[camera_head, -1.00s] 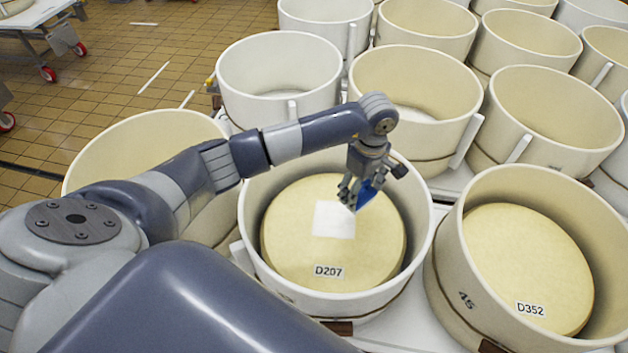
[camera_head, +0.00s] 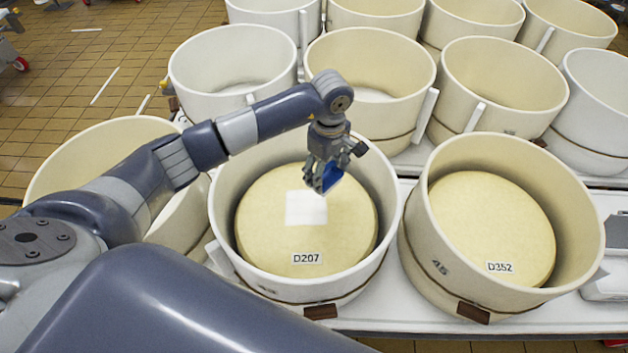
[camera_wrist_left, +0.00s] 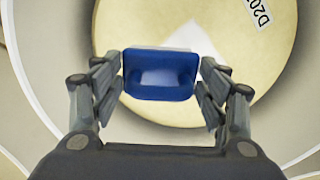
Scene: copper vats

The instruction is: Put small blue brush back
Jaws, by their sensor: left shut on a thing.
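My left gripper (camera_head: 322,182) is shut on the small blue brush (camera_head: 329,178). It holds the brush above a cheese wheel labelled D207 (camera_head: 270,235), which lies inside a round cream mould (camera_head: 222,205). In the left wrist view the brush (camera_wrist_left: 160,74) sits between the two fingers, its blue back facing the camera. Its bristles are hidden. A white square sheet (camera_head: 306,208) lies on the D207 wheel, beside the brush in the picture. My right gripper is not in view.
A mould (camera_head: 590,235) with a wheel labelled D352 (camera_head: 490,230) stands to the right. Empty moulds (camera_head: 232,70) crowd behind. A white tabletop (camera_head: 450,318) shows in front, with a grey-white object (camera_head: 606,262) at its right end. Tiled floor (camera_head: 60,100) lies at the left.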

